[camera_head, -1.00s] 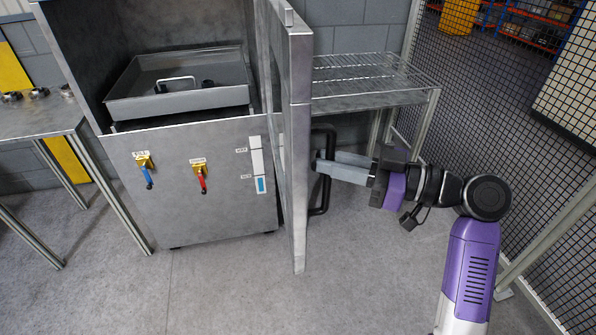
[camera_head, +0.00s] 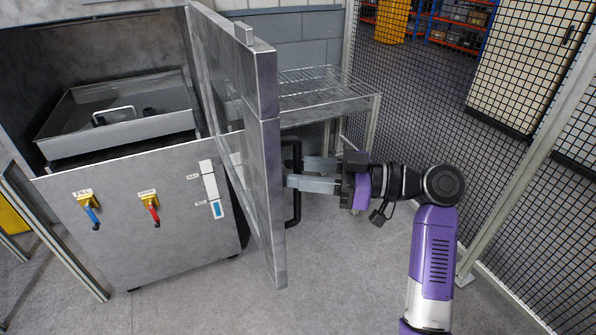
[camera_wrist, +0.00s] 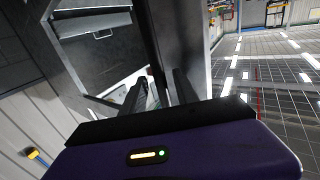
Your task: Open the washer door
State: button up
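The grey metal washer door (camera_head: 268,180) stands swung well open, its inner face partly visible and its free edge toward me. Its black bar handle (camera_head: 293,212) is on the outer face, to the right. My gripper (camera_head: 289,173) reaches the handle from the right, with its two grey fingers apart, one on each side of the bar. In the wrist view, my gripper's fingers (camera_wrist: 157,92) are spread, with the dark handle bar (camera_wrist: 156,62) between them. I cannot tell whether either finger touches it. The washer (camera_head: 135,215) stands at left.
A metal tray (camera_head: 120,130) with a handled part sits in the washer opening. A wire-rack table (camera_head: 320,88) stands behind the door. A mesh fence (camera_head: 440,100) runs along the right. The floor in front is clear.

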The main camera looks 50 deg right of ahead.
jog(key=b+v, duration=0.1)
jog(key=v, duration=0.6)
jog(key=shift+s+d, duration=0.2)
jog(key=shift+s, duration=0.2)
dwell(0.4)
